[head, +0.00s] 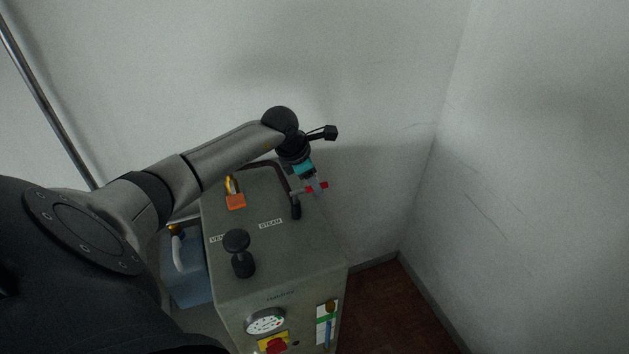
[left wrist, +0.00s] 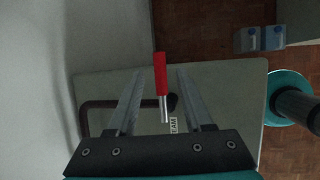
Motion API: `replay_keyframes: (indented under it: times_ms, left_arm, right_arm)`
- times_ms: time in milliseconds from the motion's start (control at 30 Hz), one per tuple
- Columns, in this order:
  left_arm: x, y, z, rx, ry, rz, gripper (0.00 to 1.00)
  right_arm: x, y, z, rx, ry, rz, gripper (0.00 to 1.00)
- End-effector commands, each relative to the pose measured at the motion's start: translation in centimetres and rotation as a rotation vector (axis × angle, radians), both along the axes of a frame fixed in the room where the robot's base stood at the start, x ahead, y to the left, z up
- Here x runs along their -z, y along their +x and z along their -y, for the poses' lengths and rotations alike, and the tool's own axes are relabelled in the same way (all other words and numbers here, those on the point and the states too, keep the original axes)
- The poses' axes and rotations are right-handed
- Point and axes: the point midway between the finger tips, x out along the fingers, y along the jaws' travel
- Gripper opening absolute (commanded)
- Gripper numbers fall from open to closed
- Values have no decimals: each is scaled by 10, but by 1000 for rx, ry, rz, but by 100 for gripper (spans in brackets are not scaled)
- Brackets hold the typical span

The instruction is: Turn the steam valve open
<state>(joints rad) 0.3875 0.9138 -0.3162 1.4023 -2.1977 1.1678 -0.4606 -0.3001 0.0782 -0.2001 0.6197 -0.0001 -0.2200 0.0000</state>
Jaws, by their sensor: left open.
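The steam valve's red lever (head: 322,185) shows near the back right of the grey-green machine top, by the STEAM label (head: 270,224). In the left wrist view the red handle (left wrist: 160,72) with its silver stem lies lengthwise between the two fingers, with a gap on each side. My left gripper (head: 311,185) reaches down over the lever from behind and is open. The fingers partly hide the lever in the head view, and its exact angle is hard to tell there. My right gripper is not in view.
A black knob (head: 240,255) stands at the front of the machine top (head: 290,265). Walls stand close behind and to the right. A gauge (head: 265,321) is on the front.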

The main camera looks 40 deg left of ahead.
Motion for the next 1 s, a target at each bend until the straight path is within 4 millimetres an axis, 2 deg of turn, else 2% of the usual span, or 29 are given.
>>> replay_keyframes:
  times_ms: [433, 867, 1000]
  left_arm:
    - [7, 3, 1, 1, 0, 0, 51]
    - [7, 3, 1, 1, 0, 0, 2]
    - [7, 3, 0, 1, 0, -1, 0]
  right_arm:
    - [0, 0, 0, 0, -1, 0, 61]
    - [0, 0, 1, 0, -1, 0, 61]
    - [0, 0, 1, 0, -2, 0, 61]
